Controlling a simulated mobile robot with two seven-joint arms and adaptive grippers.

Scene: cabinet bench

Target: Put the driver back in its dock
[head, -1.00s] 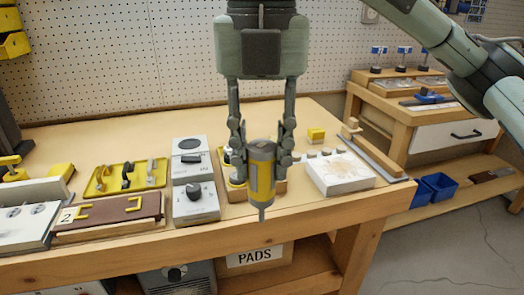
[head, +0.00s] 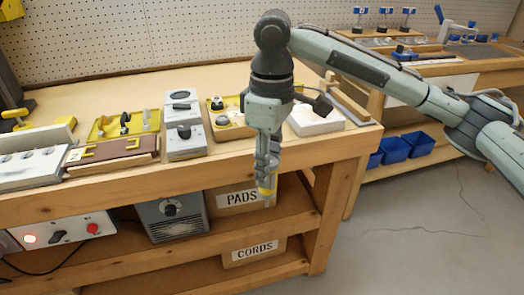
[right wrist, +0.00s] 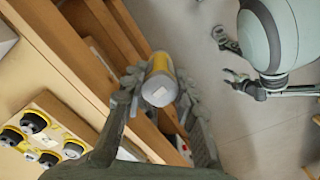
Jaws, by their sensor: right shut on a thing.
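The driver, a grey and yellow cylinder with a thin tip, is in my right gripper (head: 267,178). In the head view its yellow part (head: 266,188) shows below the fingers, in front of the bench's front edge and the PADS box. In the right wrist view the driver's round grey end (right wrist: 159,90) sits between the two fingers. A wooden board with round black and yellow fittings (head: 222,121) lies on the bench, left of the gripper; it also shows in the right wrist view (right wrist: 62,118). I cannot tell which fitting is the dock. My left gripper (right wrist: 232,62) shows in the right wrist view, fingers apart and empty.
On the bench stand a grey box with a knob (head: 185,140), a yellow tray with handles (head: 125,124), a brown board (head: 112,156) and a white block (head: 316,121). The PADS box (head: 236,198) is on the shelf below. Blue bins (head: 395,150) stand at right.

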